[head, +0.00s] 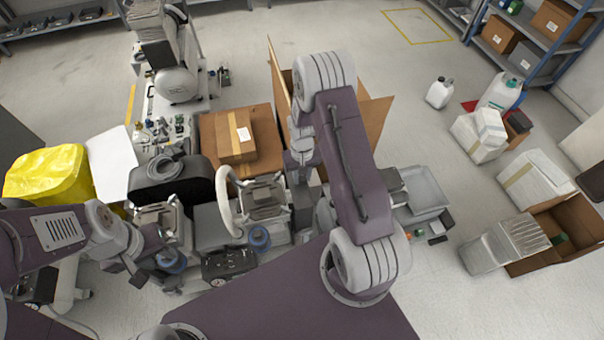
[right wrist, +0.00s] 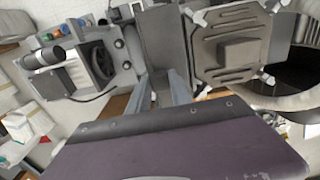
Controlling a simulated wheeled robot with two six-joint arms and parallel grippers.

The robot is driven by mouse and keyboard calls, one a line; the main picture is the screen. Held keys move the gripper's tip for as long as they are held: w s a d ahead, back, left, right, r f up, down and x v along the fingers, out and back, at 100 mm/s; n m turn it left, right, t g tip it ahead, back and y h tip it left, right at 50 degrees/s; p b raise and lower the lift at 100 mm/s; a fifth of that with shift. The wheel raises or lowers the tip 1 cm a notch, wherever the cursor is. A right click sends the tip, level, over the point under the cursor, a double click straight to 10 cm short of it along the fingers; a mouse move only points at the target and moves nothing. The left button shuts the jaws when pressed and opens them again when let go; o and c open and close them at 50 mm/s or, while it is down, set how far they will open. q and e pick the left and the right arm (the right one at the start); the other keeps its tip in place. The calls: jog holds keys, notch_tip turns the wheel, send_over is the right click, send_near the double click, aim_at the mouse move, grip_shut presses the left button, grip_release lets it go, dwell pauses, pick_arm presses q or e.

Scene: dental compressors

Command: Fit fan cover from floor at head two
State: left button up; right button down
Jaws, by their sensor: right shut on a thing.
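My right gripper (right wrist: 158,92) is shut on a dark grey flat-sided piece (right wrist: 165,48), which looks like the fan cover, in the right wrist view. In the head view my right gripper (head: 301,160) points down beside the right-hand compressor head (head: 265,196), and its fingertips are partly hidden by the arm. In the right wrist view a ribbed grey plate (right wrist: 230,47) lies right of the held piece and an exposed black fan (right wrist: 97,60) left of it. My left gripper (head: 143,278) is low by the left-hand compressor head (head: 157,217); its jaws are too small and overlapped to read.
Cardboard boxes (head: 236,140) stand behind the heads, and an open carton (head: 374,115) rises behind my right arm. A grey tray (head: 425,188) lies right of it. White boxes (head: 537,183) and an open box (head: 570,230) stand farther right.

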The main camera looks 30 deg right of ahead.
jog(key=shift+s+f, duration=0.1)
jog(key=shift+f, duration=0.05)
notch_tip(320, 180, down, 18)
jog(key=b, duration=1.5)
jog(key=shift+b, duration=0.35)
jog(key=shift+f, duration=0.3)
dwell(0.7)
jog(key=c, duration=1.1)
grip_release()
